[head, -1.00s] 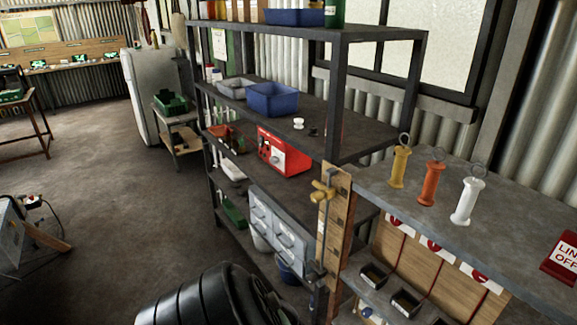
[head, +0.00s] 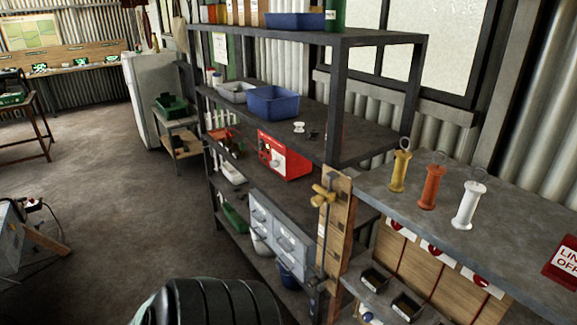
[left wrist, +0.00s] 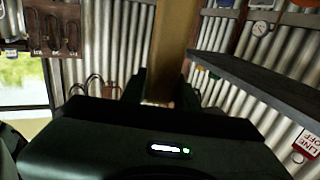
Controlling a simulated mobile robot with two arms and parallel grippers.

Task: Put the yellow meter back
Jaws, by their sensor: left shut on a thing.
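No gripper shows in the head view. In the left wrist view, my left gripper (left wrist: 163,92) has its dark fingers on either side of a plain tan-yellow thing (left wrist: 170,45) that runs up to the top edge. The gripper is shut on it. Its face and ends are not visible, so I cannot tell for sure that it is the yellow meter. My right gripper is not in view. No other yellow meter is clear in the head view.
A dark metal shelf rack (head: 385,100) holds a blue bin (head: 272,103) and a red box (head: 284,157). A grey bench top (head: 520,225) carries yellow (head: 400,172), orange (head: 431,188) and white (head: 468,205) ringed handles. A red sign (head: 564,258) stands at right. Floor at left is largely open.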

